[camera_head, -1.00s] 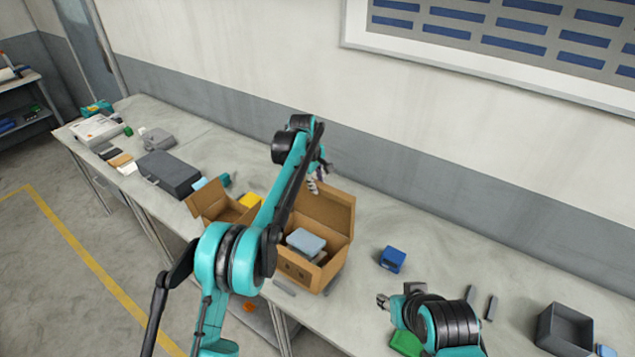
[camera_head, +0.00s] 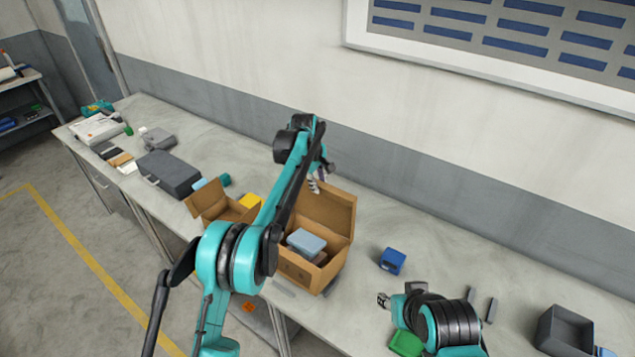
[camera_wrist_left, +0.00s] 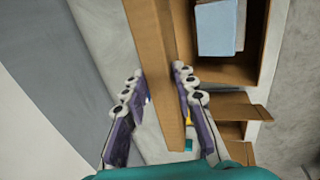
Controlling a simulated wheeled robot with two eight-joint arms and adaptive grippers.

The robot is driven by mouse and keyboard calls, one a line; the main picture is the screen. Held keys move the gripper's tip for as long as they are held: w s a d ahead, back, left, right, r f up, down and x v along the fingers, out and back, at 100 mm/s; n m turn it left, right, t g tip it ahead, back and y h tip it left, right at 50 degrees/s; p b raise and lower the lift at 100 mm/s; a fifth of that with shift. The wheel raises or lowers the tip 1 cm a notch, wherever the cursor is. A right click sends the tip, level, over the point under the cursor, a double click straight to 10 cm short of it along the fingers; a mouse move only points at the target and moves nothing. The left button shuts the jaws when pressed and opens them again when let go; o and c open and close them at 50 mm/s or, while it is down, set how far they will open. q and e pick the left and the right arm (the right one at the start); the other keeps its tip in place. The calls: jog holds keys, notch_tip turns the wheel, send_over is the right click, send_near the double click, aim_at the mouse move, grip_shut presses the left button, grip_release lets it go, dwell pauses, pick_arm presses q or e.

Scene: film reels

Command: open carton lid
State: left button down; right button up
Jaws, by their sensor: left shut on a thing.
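A brown carton (camera_head: 296,272) stands on the bench in the middle of the head view, with its lid (camera_head: 328,208) raised upright at the back. Light blue and dark items lie inside the carton. My left gripper (camera_head: 314,186) is at the lid's upper left edge. In the left wrist view the two fingers of the left gripper (camera_wrist_left: 162,92) lie on either side of the lid (camera_wrist_left: 152,40), shut on it. My right gripper (camera_head: 384,300) is low over the bench to the right of the carton, apart from it; its fingers are too small to read.
A smaller open brown box (camera_head: 210,205) stands left of the carton. A dark grey case (camera_head: 170,173) lies farther left. A blue block (camera_head: 392,261) and a grey bin (camera_head: 563,333) are to the right. The bench between the carton and the blue block is clear.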

pick_arm(q)
jog(key=shift+s+a+r, duration=0.15)
jog(key=shift+s+r, duration=0.05)
jog(key=shift+s, duration=0.05)
jog(key=shift+w, duration=0.1)
dwell(0.3)
jog(key=c, duration=1.3)
grip_release()
jog(key=shift+o, duration=0.2)
jog(key=v, duration=1.2)
